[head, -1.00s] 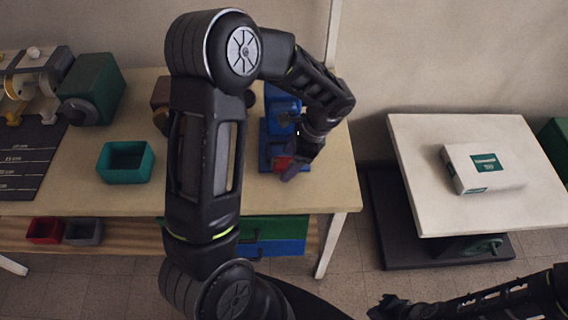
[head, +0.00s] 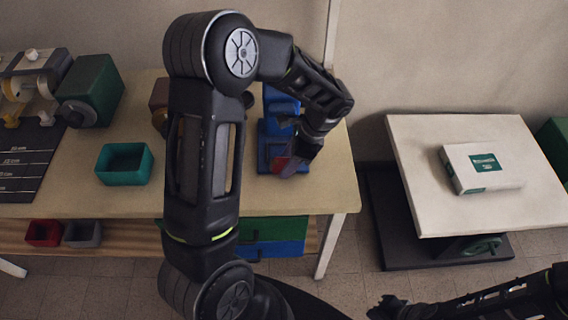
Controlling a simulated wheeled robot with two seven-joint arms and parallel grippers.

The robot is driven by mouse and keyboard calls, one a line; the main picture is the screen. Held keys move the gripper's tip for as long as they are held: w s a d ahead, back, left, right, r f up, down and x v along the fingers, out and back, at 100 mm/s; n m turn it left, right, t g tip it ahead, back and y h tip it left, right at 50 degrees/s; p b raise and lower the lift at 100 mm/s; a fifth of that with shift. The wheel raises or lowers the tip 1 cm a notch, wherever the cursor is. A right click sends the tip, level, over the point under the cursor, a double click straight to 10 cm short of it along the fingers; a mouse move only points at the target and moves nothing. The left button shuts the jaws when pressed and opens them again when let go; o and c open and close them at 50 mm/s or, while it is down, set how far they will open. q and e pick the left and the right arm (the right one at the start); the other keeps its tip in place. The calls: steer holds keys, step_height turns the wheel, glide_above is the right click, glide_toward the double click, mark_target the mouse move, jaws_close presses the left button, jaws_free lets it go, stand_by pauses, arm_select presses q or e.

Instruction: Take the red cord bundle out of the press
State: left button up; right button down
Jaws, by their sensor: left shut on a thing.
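The blue press (head: 281,104) stands near the right end of the wooden workbench, partly hidden behind my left forearm. The red cord bundle (head: 281,163) shows as a small red patch low at the front of the press. My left gripper (head: 288,169) is at the bundle and shut on it; its fingers hide most of the bundle. I cannot tell whether the bundle is clear of the press base. My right gripper (head: 378,308) is at the bottom of the view, away from the bench, and its jaws are too dark and small to read.
A teal open box (head: 125,178) and a green machine (head: 91,88) stand on the left part of the bench. Red (head: 43,233) and grey (head: 82,234) bins sit on the shelf below. A white box (head: 483,167) lies on the separate pale table (head: 430,145) at right.

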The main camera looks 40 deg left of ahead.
arm_select(q)
steer(key=shift+b, duration=0.5)
steer(key=s+d+b, duration=0.3)
steer(key=s+d, duration=0.8)
steer(key=s, duration=0.3)
steer(key=shift+s, duration=0.2)
steer(key=shift+w+r, duration=0.1)
steer(key=shift+r, duration=0.05)
